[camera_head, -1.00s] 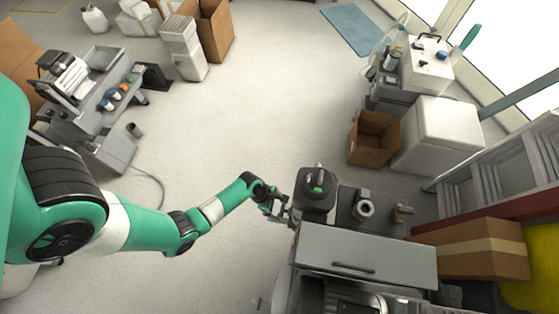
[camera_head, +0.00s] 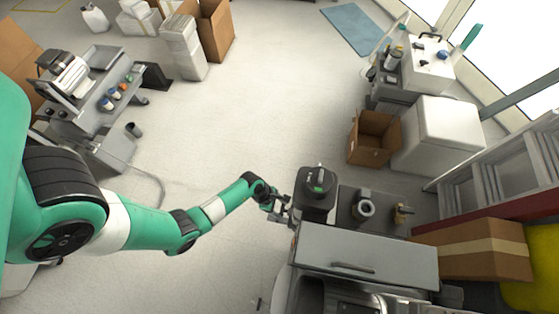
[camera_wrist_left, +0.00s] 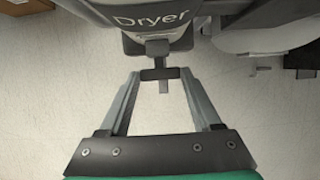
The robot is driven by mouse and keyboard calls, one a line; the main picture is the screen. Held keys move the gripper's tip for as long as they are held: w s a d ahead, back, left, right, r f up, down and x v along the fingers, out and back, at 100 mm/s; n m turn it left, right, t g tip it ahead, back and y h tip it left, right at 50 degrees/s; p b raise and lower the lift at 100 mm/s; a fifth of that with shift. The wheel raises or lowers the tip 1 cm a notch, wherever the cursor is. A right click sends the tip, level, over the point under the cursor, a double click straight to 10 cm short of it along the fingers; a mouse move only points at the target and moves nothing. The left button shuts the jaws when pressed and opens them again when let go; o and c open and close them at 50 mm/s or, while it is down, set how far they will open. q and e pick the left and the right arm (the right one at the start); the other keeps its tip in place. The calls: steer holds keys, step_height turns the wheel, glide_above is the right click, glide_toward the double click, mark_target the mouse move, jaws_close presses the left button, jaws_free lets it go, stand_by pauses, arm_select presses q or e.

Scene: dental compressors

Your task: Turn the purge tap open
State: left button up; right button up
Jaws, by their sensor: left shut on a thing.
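The purge tap (camera_wrist_left: 160,74) is a small dark crossbar with a short stem under the dryer. My left gripper (camera_wrist_left: 160,76) is shut on it, with one finger at each end of the crossbar. The dryer (camera_wrist_left: 155,22) fills the top of the left wrist view, with "Dryer" lettered on it. In the head view, the dryer (camera_head: 317,187) is a dark unit with a green display, and my left gripper (camera_head: 284,209) is at its left side. The tap itself cannot be made out there. My right gripper is not in view.
A grey cabinet (camera_head: 366,255) stands in front of the dryer, and a round metal fitting (camera_head: 365,209) is to its right. An open cardboard box (camera_head: 373,138) and a white box (camera_head: 437,137) are behind. The floor left of the dryer is clear.

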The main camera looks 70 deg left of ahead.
arm_select(q)
steer(key=shift+a+h, duration=0.1)
steer(key=shift+h, duration=0.2)
steer(key=shift+w+a+g+h, duration=0.1)
steer(key=shift+w+g+h, duration=0.05)
steer(key=shift+g+h, duration=0.2)
steer(key=shift+w+a+f+n+g+h+b, duration=0.1)
steer(key=shift+a+f+n+g+h+b, duration=0.1)
steer(key=shift+n+g+h+b, duration=0.25)
steer(key=shift+w+a+f+n+g+h+b, duration=0.15)
steer(key=shift+g+h+b, duration=0.25)
steer(key=shift+h+b, duration=0.65)
steer(key=shift+a+n+g+h+b, duration=0.1)
steer(key=shift+g+h+b, duration=0.3)
steer(key=shift+h+b, duration=0.65)
steer(key=shift+y, duration=0.3)
steer(key=o, duration=1.4)
